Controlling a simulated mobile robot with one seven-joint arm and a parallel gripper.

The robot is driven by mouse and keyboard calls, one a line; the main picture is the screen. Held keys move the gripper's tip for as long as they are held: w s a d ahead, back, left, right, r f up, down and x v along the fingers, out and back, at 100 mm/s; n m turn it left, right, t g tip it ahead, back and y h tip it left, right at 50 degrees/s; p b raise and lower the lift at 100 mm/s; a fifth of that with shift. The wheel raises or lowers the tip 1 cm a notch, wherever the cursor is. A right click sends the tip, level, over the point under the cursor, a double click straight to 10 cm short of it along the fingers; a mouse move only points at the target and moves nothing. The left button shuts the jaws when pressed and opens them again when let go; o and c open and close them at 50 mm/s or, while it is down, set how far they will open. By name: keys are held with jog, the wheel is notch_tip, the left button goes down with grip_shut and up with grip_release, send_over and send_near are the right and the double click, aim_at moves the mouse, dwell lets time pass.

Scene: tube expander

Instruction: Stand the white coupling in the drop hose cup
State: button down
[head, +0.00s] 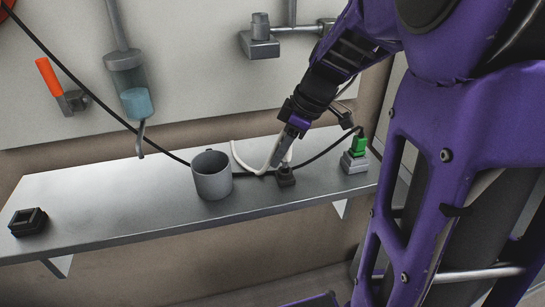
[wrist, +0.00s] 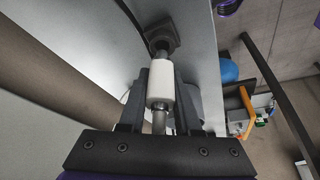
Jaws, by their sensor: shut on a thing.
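The white coupling (wrist: 161,82) is a short white sleeve between my fingers in the wrist view. My gripper (wrist: 160,88) is shut on it, with a grey metal stem below it in the picture. The coupling's far end is close to a dark square fitting (wrist: 160,38); I cannot tell if they touch. In the head view my gripper (head: 280,155) is low over the shelf, just above that dark fitting (head: 286,177), and mostly hides the coupling. The grey cup (head: 212,180) stands upright and open-topped on the shelf, left of my gripper.
A black cable crosses behind the cup. A green plug on a grey block (head: 354,160) is at the right. A small black box (head: 28,221) sits at the shelf's left end. The shelf (head: 120,205) is clear between box and cup.

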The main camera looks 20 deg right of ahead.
jog(key=shift+f, duration=1.35)
dwell(0.5)
jog(key=c, duration=0.5)
grip_release()
jog(key=shift+r, duration=0.1)
jog(key=shift+r+p, duration=2.55)
jog(key=shift+r, duration=1.85)
